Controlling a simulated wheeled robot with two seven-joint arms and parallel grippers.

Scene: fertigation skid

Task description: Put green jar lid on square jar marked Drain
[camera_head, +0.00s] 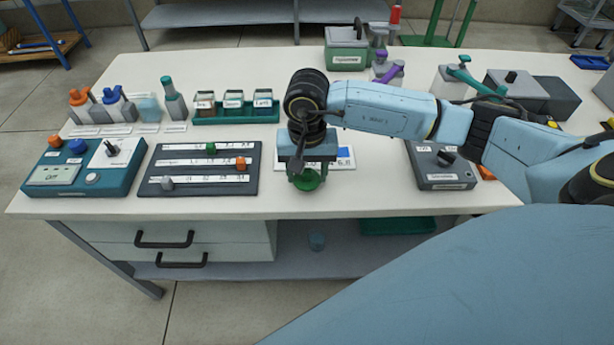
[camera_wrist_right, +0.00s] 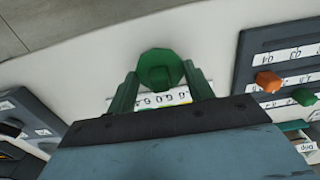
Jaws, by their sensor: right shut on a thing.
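My right gripper (camera_head: 306,170) is shut on the green jar lid (camera_head: 309,182) and holds it near the table's front edge, beside the slider panel. In the right wrist view the lid (camera_wrist_right: 160,68) sits between the green fingertips of my right gripper (camera_wrist_right: 160,85). Three small square jars, a left one (camera_head: 204,105), a middle one (camera_head: 233,104) and a right one (camera_head: 263,103), stand in a green rack (camera_head: 235,118) to the left of and behind the gripper. Their labels are too small to tell which reads Drain. My left gripper is not in view.
A dark slider panel (camera_head: 200,185) and a teal control box (camera_head: 110,182) lie at the left. Bottles (camera_head: 174,100) stand behind them. A grey box (camera_head: 440,172) is at the right. A labelled strip (camera_head: 344,158) lies partly behind my gripper. Bare white table (camera_head: 240,70) stretches behind the rack.

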